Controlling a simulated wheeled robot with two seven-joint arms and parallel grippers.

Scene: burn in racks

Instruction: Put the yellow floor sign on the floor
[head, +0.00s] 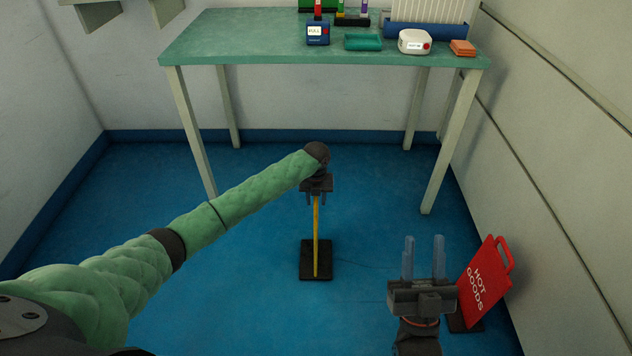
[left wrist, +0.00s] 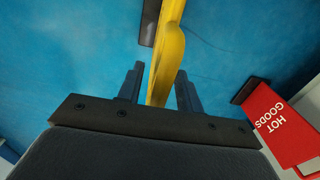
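The yellow floor sign (head: 316,240) is seen edge-on in the head view, upright, with its dark base (head: 305,272) appearing to rest on the blue floor. My left gripper (head: 316,200) points down over the sign's top. In the left wrist view the yellow sign (left wrist: 172,62) runs between the two fingers of my left gripper (left wrist: 160,90), which are apart with gaps beside it. The sign's face is not visible in the head view. My right gripper (head: 424,245) is open and empty, fingers up, at the lower right.
A red "HOT GOODS" sign (head: 484,284) stands by the right wall, close to my right gripper; it also shows in the left wrist view (left wrist: 282,125). A green-topped table (head: 260,50) with several items stands at the back. The floor around the yellow sign is clear.

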